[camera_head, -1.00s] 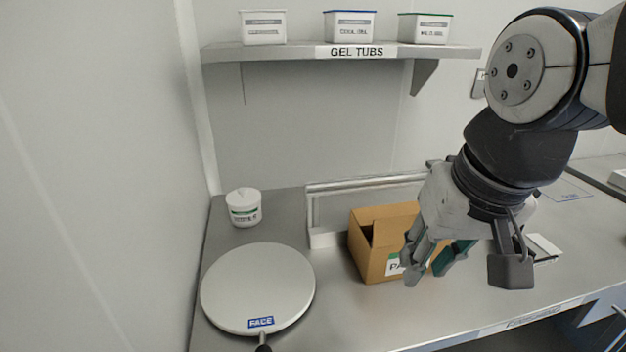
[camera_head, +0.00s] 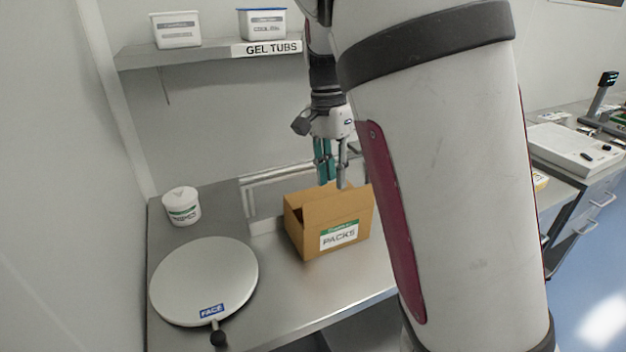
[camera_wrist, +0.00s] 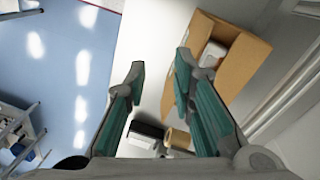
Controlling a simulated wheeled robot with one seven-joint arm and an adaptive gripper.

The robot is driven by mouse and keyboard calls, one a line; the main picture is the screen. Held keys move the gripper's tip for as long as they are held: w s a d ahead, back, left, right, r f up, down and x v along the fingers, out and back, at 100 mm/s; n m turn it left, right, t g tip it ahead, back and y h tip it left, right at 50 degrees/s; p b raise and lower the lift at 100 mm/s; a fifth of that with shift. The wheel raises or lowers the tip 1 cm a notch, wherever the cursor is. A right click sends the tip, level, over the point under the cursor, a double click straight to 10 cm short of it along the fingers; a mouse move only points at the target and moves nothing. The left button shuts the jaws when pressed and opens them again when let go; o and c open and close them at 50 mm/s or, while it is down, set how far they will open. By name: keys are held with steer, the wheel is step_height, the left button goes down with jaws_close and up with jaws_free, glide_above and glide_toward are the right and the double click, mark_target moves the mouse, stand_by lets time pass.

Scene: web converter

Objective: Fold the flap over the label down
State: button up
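A brown cardboard box (camera_head: 294,229) with a green and white PACKS label (camera_head: 339,237) on its front stands on the steel bench. The flap over the label (camera_head: 338,208) stands up along the front edge. In the wrist view the box (camera_wrist: 240,68) is at the upper right, its top open, with a white item (camera_wrist: 213,53) inside. My gripper (camera_head: 331,183) points down over the box, its tips near the top of the flap. In the wrist view my gripper (camera_wrist: 160,66) is open with nothing between its fingers. I cannot tell whether a finger touches the flap.
A round white plate marked FACE (camera_head: 203,280) and a lidded white tub (camera_head: 182,206) are left of the box. A metal rail (camera_head: 247,203) runs behind it. The GEL TUBS shelf (camera_head: 215,52) is above. My arm hides the bench to the right.

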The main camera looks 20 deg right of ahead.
mark_target(341, 193)
steer(key=w+r+m+h+p, duration=0.2)
steer(key=w+r+m+h, duration=0.15)
steer(key=w, duration=0.25)
steer(key=shift+h, duration=0.25)
steer(key=x, duration=0.4)
steer(key=p+x, duration=0.1)
steer(key=x, duration=0.4)
steer(key=a+p+x, duration=0.1)
steer(key=x, duration=0.4)
steer(key=shift+s+d+f, duration=0.1)
steer(key=shift+s+f, duration=0.05)
steer(key=shift+f, duration=0.05)
steer(key=shift+c, duration=0.5)
jaws_close()
